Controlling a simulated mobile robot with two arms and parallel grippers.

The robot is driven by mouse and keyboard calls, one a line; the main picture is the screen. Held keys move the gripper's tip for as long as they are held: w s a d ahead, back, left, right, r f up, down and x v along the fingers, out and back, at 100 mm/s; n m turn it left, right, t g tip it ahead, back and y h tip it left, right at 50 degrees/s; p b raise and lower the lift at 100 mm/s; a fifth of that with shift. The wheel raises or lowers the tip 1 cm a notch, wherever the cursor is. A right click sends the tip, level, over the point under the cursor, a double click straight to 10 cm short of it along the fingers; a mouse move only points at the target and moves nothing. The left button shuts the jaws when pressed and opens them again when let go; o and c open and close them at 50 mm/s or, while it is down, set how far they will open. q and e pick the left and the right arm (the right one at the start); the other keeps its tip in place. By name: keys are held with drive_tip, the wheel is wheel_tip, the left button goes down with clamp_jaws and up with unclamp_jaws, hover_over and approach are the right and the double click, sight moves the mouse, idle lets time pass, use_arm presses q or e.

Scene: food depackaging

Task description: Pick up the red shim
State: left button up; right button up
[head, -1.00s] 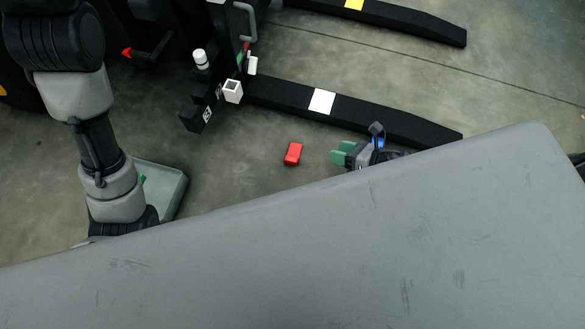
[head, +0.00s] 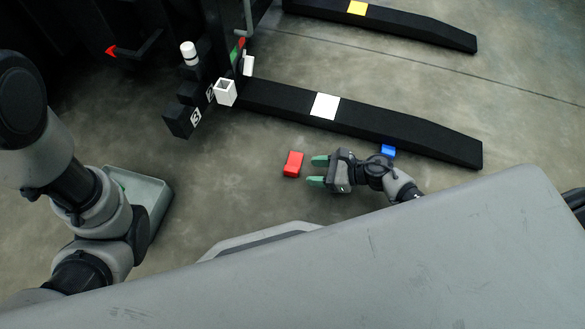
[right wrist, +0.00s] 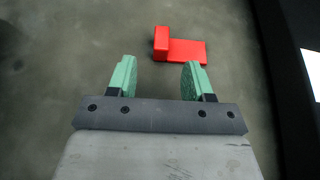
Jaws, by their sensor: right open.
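The red shim (head: 293,164) lies on the concrete floor near the middle of the head view. In the right wrist view the red shim (right wrist: 180,47) shows an L-like shape, with a raised block at its left end and a flat part to the right. My right gripper (head: 318,171) is open and empty just to the right of the shim, its green fingers pointing at it. In the right wrist view the fingers (right wrist: 158,78) are apart, with the shim beyond their tips, a little right of centre. My left arm is at the left; its gripper is not visible.
A blue block (head: 388,151) lies behind my right wrist, beside a long black fork (head: 400,131) with a white patch. A second fork (head: 400,19) lies farther back. A grey bin (head: 155,194) stands at the left by my arm. Floor around the shim is clear.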

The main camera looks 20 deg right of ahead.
sight(298, 170)
drive_tip(key=b+x, duration=0.2)
drive_tip(key=x, duration=0.2)
drive_tip(key=shift+d+f, duration=0.1)
drive_tip(key=shift+f, duration=0.05)
drive_tip(key=shift+w+a, duration=0.2)
drive_tip(key=shift+a, duration=0.05)
clamp_jaws()
